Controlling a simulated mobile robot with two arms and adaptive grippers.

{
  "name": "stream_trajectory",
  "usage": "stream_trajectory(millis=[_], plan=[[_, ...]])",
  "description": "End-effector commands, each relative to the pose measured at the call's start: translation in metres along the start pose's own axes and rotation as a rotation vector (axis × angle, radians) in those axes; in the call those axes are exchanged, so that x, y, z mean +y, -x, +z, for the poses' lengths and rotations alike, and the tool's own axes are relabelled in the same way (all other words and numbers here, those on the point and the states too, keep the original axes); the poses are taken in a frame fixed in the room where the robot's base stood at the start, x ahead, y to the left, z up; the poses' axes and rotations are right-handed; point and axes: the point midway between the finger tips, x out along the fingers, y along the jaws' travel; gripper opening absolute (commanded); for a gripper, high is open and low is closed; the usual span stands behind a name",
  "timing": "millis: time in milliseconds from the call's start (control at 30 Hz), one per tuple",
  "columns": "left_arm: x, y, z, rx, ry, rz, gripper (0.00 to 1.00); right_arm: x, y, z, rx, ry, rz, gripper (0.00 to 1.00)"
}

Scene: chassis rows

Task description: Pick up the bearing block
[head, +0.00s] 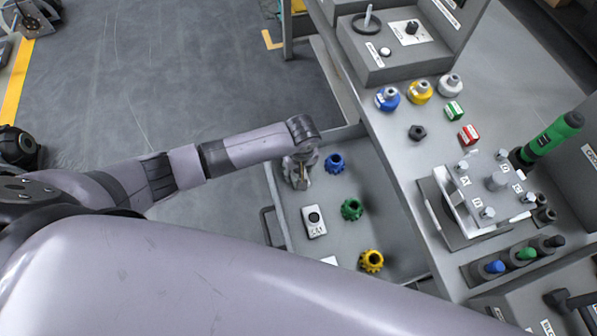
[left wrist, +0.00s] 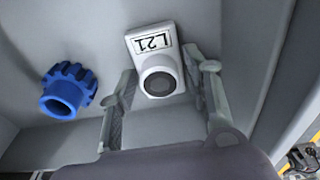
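In the left wrist view, a pale bearing block (left wrist: 157,68) with a dark round bore and a label that seems to read L21 lies on a grey surface. My left gripper (left wrist: 165,80) is open, with one finger on each side of the block. Gaps show between the fingers and the block. In the head view, my left gripper (head: 299,181) points down into a grey drawer-like tray (head: 283,212) and mostly hides what is under it. A similar labelled block (head: 314,221) lies nearer in the tray. My right gripper is not in view.
A blue gear (head: 335,162) lies close beside the left gripper, also in the left wrist view (left wrist: 68,90). A green gear (head: 352,208) and a yellow gear (head: 371,260) lie further along. The workbench (head: 400,160) with fixtures stands right of the tray.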

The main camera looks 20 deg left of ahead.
Motion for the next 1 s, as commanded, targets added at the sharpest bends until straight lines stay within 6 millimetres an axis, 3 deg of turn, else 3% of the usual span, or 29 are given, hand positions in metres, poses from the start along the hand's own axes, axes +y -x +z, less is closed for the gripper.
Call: stream_trajectory(millis=[633, 1000], plan=[[-0.0004, -0.0001, 0.0, 0.0, 0.0, -0.001, 0.0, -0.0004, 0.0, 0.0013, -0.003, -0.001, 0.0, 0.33], [0.0008, 0.0073, -0.0013, 0.001, 0.0, 0.003, 0.0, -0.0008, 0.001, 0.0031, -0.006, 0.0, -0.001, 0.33]])
